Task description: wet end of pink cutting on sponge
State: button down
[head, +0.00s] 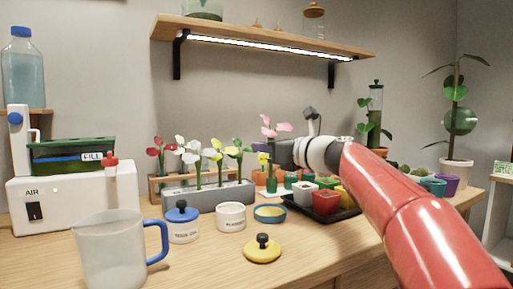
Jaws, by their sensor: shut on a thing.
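The pink cutting (276,127) stands upright at my gripper (271,156), its pink petals above the jaws. My gripper is shut on it, reaching in from the right. A green stem shows just below the jaws; its lower end is hard to make out against the pots behind.
A grey rack (208,195) holds several flower cuttings. A blue-lidded jar (182,223), an open white jar (231,217), a yellow lid (262,249) and a clear jug (110,250) stand in front. A black tray (325,215) holds small pots at right. A lit shelf (260,40) hangs above.

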jog(key=shift+f+b, duration=2.7)
jog(key=shift+f, duration=0.1)
jog(key=shift+f+b, duration=0.45)
jog(key=shift+f, duration=0.2)
notch_tip(320, 180, up, 7)
jog(key=p, duration=0.7)
jog(key=shift+p, duration=0.3)
